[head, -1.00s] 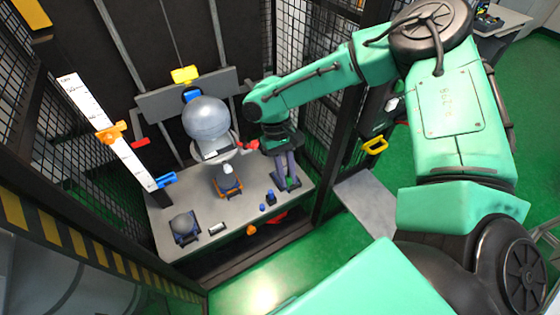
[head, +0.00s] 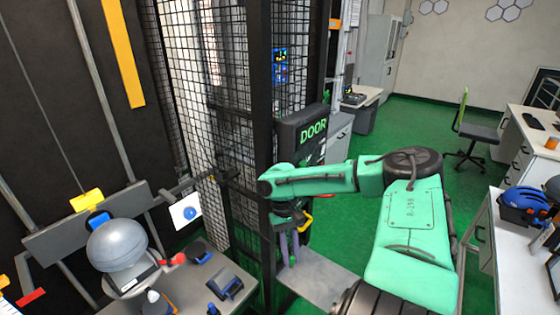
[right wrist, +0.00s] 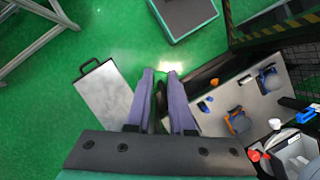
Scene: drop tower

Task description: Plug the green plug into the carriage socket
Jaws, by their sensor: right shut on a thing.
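My right gripper (head: 289,246) hangs fingers-down in front of the mesh cage post, to the right of the grey bench. In the right wrist view its two purple fingers (right wrist: 160,98) are close together on a narrow dark thing (right wrist: 160,104), which is mostly hidden; I cannot tell whether it is the green plug. The carriage is behind the bench, with a yellow block (head: 87,199) and a blue part (head: 98,218) above a grey ball (head: 117,245). I cannot make out its socket. My left gripper is not in view.
The grey bench (head: 185,283) carries small dark and blue parts. The black mesh cage (head: 215,110) and its post stand between bench and room. A DOOR box (head: 302,130) hangs there, with a yellow handle (head: 307,221) below. Green floor (right wrist: 115,35) is open.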

